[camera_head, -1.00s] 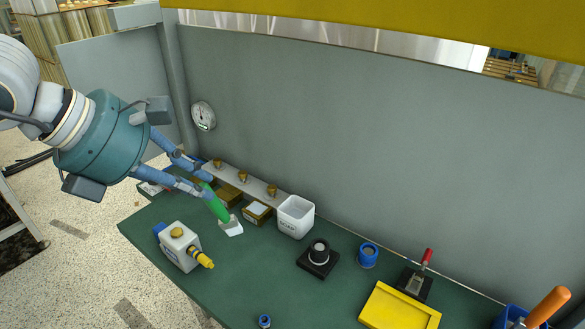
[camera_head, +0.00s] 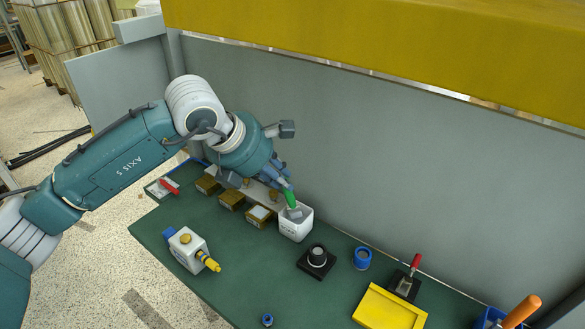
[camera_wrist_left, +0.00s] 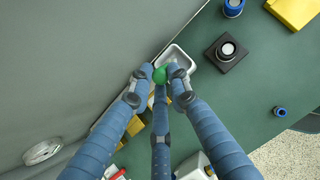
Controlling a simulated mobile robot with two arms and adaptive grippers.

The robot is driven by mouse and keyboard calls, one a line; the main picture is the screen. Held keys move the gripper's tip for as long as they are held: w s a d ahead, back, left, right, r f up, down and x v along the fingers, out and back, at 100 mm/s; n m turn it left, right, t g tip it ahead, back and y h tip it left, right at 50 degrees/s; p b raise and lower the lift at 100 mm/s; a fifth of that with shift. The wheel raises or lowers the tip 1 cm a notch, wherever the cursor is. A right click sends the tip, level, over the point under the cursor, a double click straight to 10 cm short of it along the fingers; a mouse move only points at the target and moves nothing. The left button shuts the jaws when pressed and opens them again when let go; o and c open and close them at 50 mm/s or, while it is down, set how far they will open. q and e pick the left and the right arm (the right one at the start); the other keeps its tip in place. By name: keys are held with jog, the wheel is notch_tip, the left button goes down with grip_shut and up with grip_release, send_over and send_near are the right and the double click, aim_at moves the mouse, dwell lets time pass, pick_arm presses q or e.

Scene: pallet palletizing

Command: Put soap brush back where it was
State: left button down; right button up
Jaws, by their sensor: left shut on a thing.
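The soap brush (camera_head: 290,199) has a green handle and a pale head. My left gripper (camera_head: 284,184) is shut on its handle and holds it over the white square container (camera_head: 296,228), with the head at or inside the opening. I cannot tell whether the head touches the container. In the left wrist view the fingers (camera_wrist_left: 160,78) close around the green handle end (camera_wrist_left: 159,75), and the white container (camera_wrist_left: 181,60) lies just beyond. The brush head is hidden there. My right gripper is not in view.
Small brown boxes (camera_head: 231,200) stand left of the container. A black-based knob (camera_head: 316,261), a blue ring (camera_head: 362,258) and a yellow tray (camera_head: 388,308) lie to the right. The grey wall (camera_head: 380,150) is close behind.

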pick_arm(q)
jog(key=shift+d, duration=0.25)
jog(key=w+d+g+y+p, duration=0.1)
jog(key=w+d+r+y+p, duration=0.1)
jog(key=p, duration=0.1)
jog(key=shift+w+d+g+p, duration=0.2)
jog(key=shift+g+p, duration=0.1)
jog(key=shift+g, duration=0.1)
jog(key=shift+f+p, duration=0.45)
jog(key=shift+f, duration=0.65)
jog(key=c, duration=1.6)
grip_release()
jog(key=shift+f, duration=0.1)
